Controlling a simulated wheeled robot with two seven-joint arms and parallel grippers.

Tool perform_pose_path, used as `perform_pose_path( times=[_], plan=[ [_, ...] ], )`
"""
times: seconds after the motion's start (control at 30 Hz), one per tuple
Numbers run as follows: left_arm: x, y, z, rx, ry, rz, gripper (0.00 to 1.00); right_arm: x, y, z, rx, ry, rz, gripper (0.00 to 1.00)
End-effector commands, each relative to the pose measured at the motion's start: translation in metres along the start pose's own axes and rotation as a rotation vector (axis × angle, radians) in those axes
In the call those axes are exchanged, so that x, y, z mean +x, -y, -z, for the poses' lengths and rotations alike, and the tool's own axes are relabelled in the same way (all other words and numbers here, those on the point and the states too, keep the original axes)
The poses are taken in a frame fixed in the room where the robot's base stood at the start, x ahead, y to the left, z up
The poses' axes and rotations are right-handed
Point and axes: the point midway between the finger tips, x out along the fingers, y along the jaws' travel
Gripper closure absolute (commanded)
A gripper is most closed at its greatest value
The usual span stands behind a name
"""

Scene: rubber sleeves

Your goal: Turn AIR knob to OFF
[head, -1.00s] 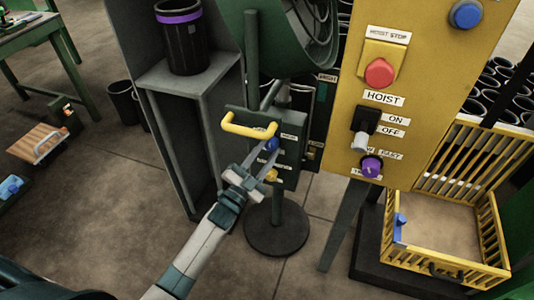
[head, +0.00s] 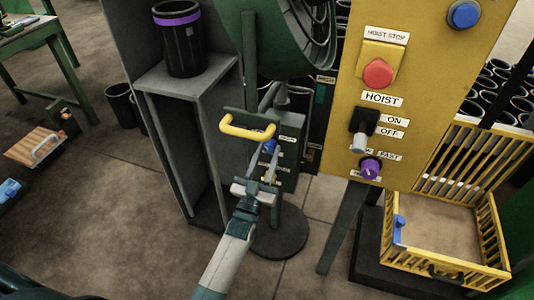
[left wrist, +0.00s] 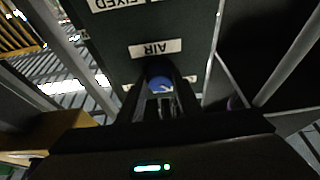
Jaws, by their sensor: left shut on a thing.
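The AIR knob is blue and shows on the dark green control box (head: 287,160) in the head view (head: 269,146). In the left wrist view the blue knob (left wrist: 160,84) sits just below the white AIR label (left wrist: 156,48), between my two dark fingers. My left gripper (head: 266,158) reaches up to the box from below and is shut on the blue knob. The fingers hide part of the knob, and I cannot read its pointer or an OFF mark. My right gripper is in neither view.
A yellow handle bar (head: 247,128) juts from the box just above the gripper. A grey shelf stand (head: 185,78) with a black bin stands to the left. The yellow HOIST panel (head: 400,60) and a yellow crate (head: 490,240) are at the right.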

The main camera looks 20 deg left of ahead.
Motion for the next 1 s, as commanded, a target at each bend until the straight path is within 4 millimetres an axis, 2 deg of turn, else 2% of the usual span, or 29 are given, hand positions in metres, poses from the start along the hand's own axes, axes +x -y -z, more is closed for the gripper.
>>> perform_pose_path(
  times=[0.4,0.43,0.5,0.83,1.0],
  plan=[
    [-0.0011,-0.0001,-0.0016,-0.011,0.004,0.004,0.91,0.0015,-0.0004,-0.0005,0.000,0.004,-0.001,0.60],
    [-0.0011,-0.0001,-0.0016,-0.011,0.004,0.004,0.64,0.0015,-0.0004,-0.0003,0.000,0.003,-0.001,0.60],
    [-0.0010,-0.0001,-0.0014,-0.011,0.003,0.004,0.50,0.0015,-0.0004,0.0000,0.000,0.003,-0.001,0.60],
    [-0.0011,0.0000,-0.0006,-0.009,0.001,0.004,0.50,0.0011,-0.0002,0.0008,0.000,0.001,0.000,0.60],
    [-0.0088,-0.0001,-0.0010,-0.009,0.002,0.004,0.50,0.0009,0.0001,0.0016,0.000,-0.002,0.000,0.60]
  ],
)
